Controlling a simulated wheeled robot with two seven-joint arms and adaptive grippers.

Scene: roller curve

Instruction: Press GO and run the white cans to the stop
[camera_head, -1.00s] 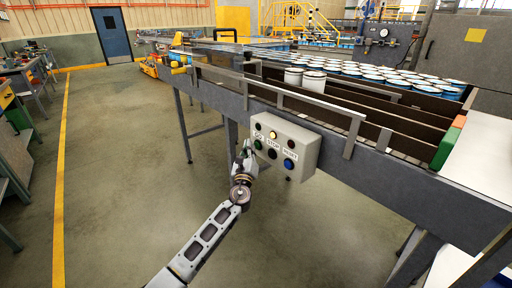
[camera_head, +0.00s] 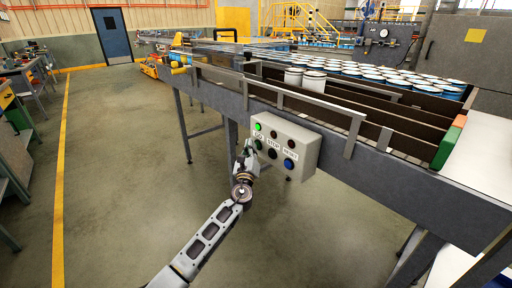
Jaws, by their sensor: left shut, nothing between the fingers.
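A grey control box (camera_head: 302,144) hangs on the near side of the conveyor, with labels GO, STOP and a third one. A green lamp (camera_head: 257,127) is lit at its upper left, above the GO label (camera_head: 258,136). A blue button (camera_head: 289,164) is at its lower right. My left gripper (camera_head: 247,147) is shut and empty at the box's left edge, by the GO button; whether it touches is unclear. Two white cans (camera_head: 313,81) stand in the near lane of the conveyor, behind the rail. A green and orange end block (camera_head: 446,148) is at the lane's right end.
Many blue-banded cans with white tops (camera_head: 385,75) fill the far lane. A metal guard rail (camera_head: 300,101) runs along the conveyor's near side. Work benches (camera_head: 20,150) stand at the left. The floor (camera_head: 120,200) between is clear.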

